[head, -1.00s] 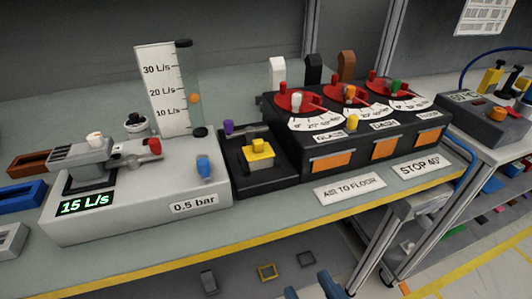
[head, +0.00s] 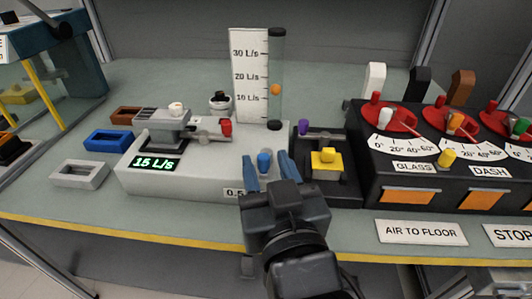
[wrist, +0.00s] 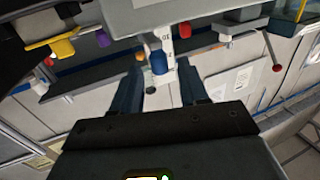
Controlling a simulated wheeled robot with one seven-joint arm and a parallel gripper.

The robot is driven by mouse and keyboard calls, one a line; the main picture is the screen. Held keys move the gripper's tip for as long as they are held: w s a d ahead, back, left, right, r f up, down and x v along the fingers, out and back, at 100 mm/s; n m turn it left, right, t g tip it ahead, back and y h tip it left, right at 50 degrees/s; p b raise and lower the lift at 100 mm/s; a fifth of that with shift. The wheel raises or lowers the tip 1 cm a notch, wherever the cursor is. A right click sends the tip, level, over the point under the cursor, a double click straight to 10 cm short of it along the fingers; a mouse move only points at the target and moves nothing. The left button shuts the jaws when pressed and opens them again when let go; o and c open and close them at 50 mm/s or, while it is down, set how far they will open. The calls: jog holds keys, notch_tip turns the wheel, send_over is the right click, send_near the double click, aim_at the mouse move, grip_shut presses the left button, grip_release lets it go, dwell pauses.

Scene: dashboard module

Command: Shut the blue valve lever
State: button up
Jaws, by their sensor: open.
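The blue valve lever (head: 264,158) is a small blue knob at the front right of the light grey box (head: 200,180), near the partly hidden "0.5 bar" label. My gripper (head: 267,164) is open, in front of the box, with its two blue-grey fingers to either side of the lever in the head view. In the wrist view the blue lever (wrist: 158,62) shows between and beyond the open fingers (wrist: 160,72). I cannot tell whether the fingers touch it. The box's display (head: 155,163) reads 15 L/s.
A red-tipped lever (head: 226,128) is on the same box, with a flow tube (head: 276,80) behind. A black panel (head: 440,175) with red dials is further right.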

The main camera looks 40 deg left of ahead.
aim_at(265, 156)
jog(key=shift+x, duration=1.4)
jog(key=shift+c, duration=0.2)
grip_shut()
